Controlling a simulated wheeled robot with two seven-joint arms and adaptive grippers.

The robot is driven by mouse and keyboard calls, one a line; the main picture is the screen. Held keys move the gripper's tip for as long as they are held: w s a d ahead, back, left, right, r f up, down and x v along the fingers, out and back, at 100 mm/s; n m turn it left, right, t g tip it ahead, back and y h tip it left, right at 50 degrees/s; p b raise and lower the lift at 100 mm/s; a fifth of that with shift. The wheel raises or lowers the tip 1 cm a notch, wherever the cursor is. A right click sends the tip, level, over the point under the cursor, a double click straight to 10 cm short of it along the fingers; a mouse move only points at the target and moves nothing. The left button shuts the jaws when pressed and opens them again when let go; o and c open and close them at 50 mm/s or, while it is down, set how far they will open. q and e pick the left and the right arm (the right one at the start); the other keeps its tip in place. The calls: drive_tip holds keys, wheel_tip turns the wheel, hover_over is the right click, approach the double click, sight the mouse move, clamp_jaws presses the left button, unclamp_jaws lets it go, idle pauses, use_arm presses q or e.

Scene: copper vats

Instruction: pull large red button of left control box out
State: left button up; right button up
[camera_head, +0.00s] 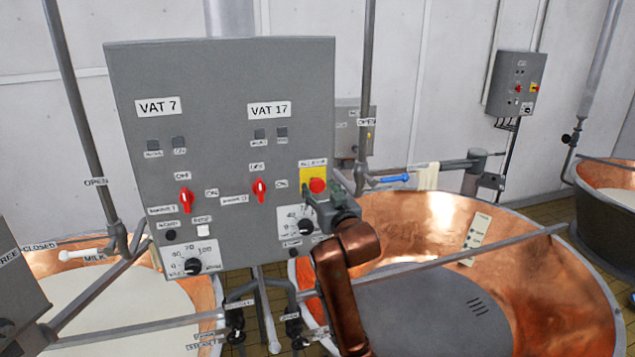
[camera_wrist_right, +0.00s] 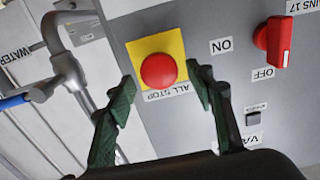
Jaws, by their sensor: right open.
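The left control box (camera_head: 225,110) is a large grey panel labelled VAT 7 and VAT 17. Its large red button (camera_head: 317,185) sits on a yellow plate (camera_head: 306,174) at the panel's right edge. In the right wrist view the red button (camera_wrist_right: 158,70) lies between and beyond the green fingertips, with an ALL STOP label beside it. My right gripper (camera_head: 321,190) is in front of the button; it also shows in the right wrist view (camera_wrist_right: 164,83), open, with a finger on either side of the button. I cannot tell whether the fingers touch it. My left gripper is not in view.
Red switches (camera_head: 186,200) and dials (camera_head: 193,266) are on the same panel. A copper vat (camera_head: 540,270) stands at right, with a pipe (camera_head: 370,90) and blue-handled valve (camera_head: 395,178) beside the panel. Another control box (camera_head: 515,82) hangs on the back wall.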

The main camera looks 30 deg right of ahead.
sight(318, 186)
drive_tip(key=shift+p+x, duration=0.3)
drive_tip(key=shift+x, duration=1.25)
drive_tip(key=shift+c, duration=0.2)
clamp_jaws()
